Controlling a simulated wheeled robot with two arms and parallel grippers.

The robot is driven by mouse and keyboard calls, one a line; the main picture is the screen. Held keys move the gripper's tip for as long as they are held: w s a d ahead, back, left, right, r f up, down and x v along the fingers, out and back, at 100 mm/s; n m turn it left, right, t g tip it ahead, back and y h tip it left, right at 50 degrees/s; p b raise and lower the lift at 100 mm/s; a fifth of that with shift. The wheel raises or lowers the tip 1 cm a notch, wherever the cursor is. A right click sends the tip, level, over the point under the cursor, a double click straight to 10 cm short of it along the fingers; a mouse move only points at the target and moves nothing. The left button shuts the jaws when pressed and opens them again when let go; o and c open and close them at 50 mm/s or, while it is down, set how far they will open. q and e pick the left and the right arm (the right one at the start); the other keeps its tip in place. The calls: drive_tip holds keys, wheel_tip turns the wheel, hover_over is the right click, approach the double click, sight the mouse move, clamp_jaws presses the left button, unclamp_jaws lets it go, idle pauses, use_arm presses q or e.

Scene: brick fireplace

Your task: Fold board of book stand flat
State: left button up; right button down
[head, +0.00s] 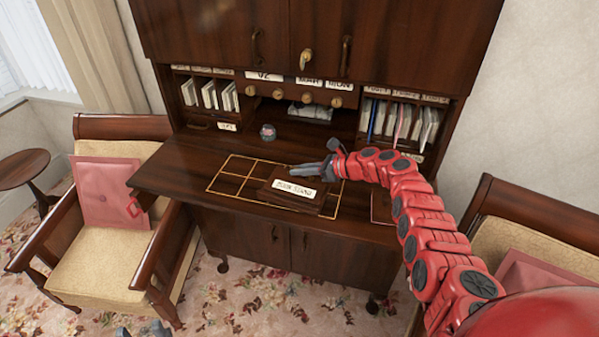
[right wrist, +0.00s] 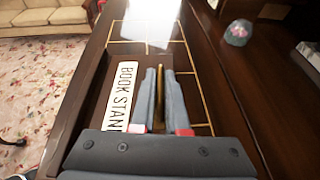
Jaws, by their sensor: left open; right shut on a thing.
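The book stand (head: 312,201) is a dark wooden piece with a white "BOOK STAND" label, lying on the desk's fold-down top. In the right wrist view the labelled wood (right wrist: 101,85) lies left of the fingers. Whether its board is fully flat is hard to tell. My right gripper (head: 300,169) is at the stand's back edge. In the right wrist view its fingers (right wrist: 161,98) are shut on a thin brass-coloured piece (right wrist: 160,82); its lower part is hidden. My left gripper (head: 146,329) is open and empty at the bottom edge, low over the carpet, partly cut off.
The desk top (head: 180,178) has gold grid lines and free room left of the stand. A small round object (head: 268,132) stands behind. Pigeonholes hold papers (head: 405,120). An armchair with a pink cushion (head: 110,190) stands left, another chair (head: 535,225) right.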

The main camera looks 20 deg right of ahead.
drive_tip(key=shift+w+f, duration=0.15)
drive_tip(key=shift+f, duration=0.1)
drive_tip(key=shift+d+f+b, duration=0.15)
drive_tip(key=shift+f+b, duration=0.15)
drive_tip(key=shift+b, duration=0.05)
drive_tip(key=shift+f, duration=0.15)
drive_tip(key=c, duration=0.9)
unclamp_jaws()
drive_tip(key=shift+w, duration=0.1)
drive_tip(key=shift+d, duration=0.1)
